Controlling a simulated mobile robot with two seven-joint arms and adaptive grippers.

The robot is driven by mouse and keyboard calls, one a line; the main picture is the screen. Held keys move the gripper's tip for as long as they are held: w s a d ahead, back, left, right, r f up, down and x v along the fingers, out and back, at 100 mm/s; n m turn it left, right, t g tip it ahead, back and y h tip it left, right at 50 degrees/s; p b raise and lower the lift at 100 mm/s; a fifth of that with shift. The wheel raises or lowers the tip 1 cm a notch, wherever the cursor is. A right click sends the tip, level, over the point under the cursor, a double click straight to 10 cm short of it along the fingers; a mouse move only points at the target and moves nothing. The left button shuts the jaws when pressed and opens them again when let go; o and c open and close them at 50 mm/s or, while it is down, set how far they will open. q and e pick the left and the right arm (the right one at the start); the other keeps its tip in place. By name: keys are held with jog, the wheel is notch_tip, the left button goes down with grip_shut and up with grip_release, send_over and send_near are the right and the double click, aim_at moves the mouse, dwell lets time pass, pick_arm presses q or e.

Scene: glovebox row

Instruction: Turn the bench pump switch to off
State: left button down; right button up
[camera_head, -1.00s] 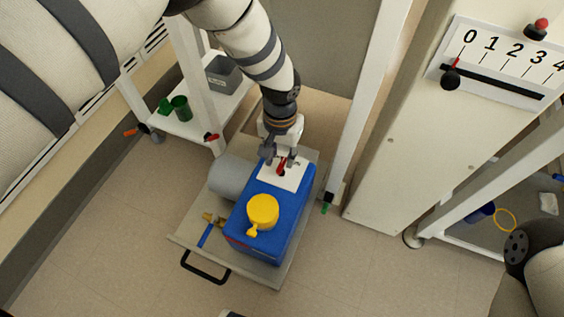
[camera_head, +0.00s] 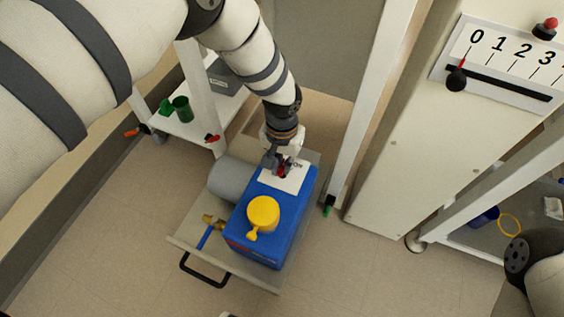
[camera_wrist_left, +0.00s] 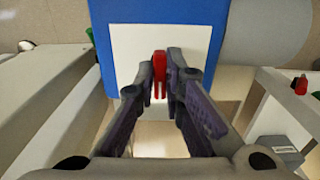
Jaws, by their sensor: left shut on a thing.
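The bench pump has a blue box body (camera_head: 285,215) with a yellow cap (camera_head: 263,213) on top and a grey cylinder (camera_head: 230,178) beside it. A white switch plate (camera_head: 290,183) lies on the far part of its top, with partly hidden lettering. My left gripper (camera_head: 283,168) is over this plate. In the left wrist view, the red switch lever (camera_wrist_left: 159,72) stands between the fingertips of the left gripper (camera_wrist_left: 160,75), which are shut on it. The white plate (camera_wrist_left: 125,42) shows behind it. My right gripper is not in view.
The pump stands on a grey board (camera_head: 190,235) with a black handle (camera_head: 200,272) and a blue-handled brass valve (camera_head: 207,233). A white post (camera_head: 365,100) rises close on the right. A low shelf (camera_head: 195,122) holds green cups (camera_head: 182,108). A scale panel (camera_head: 500,62) is at upper right.

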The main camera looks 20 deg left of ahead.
pick_arm(q)
jog(key=n, duration=0.3)
jog(key=shift+p, duration=0.35)
jog(key=shift+n, duration=1.3)
jog(key=shift+d, duration=0.1)
jog(key=c, duration=1.7)
grip_release()
notch_tip(320, 180, up, 12)
